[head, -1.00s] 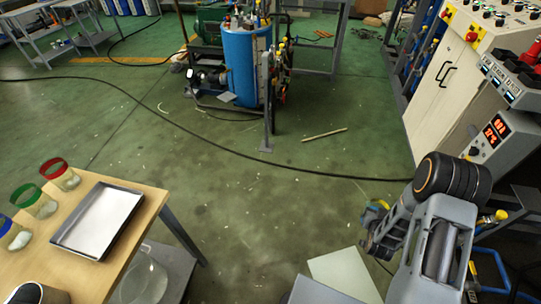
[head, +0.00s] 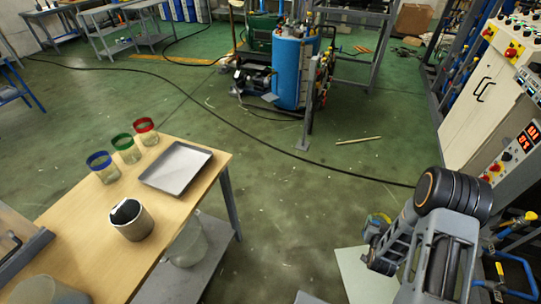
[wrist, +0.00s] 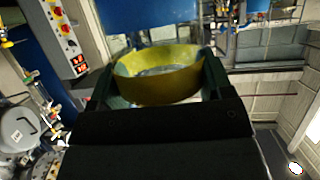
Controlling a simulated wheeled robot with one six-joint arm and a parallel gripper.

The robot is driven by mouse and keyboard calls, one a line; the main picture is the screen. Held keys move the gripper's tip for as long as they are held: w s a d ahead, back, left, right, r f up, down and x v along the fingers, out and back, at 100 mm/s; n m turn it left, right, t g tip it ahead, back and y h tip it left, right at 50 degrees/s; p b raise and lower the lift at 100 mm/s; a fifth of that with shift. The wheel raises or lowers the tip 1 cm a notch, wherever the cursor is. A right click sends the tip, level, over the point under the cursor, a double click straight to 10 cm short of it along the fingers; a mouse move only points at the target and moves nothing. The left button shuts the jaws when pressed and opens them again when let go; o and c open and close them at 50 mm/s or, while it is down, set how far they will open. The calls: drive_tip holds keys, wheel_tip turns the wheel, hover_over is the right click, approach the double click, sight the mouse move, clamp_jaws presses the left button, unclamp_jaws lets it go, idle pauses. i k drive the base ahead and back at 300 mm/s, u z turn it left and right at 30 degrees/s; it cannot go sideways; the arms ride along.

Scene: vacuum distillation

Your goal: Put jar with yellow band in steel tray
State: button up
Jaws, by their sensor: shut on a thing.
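The jar with the yellow band (wrist: 160,85) is held between the fingers of my gripper (wrist: 158,88) in the wrist view. Its yellow band faces the camera, and most of its body is hidden. My gripper is shut on it. The steel tray (head: 150,181) lies flat and empty on the wooden table at the left, well away from my arm.
Jars with blue (head: 103,167), green (head: 126,148) and red (head: 146,131) bands stand left of the tray on the wooden table (head: 85,215). A beige cup with dark contents (head: 131,220) stands nearer. Open green floor lies right of the table; a control cabinet (head: 480,110) stands right.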

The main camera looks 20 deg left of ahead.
sight(188, 166)
drive_tip(key=u, duration=1.8)
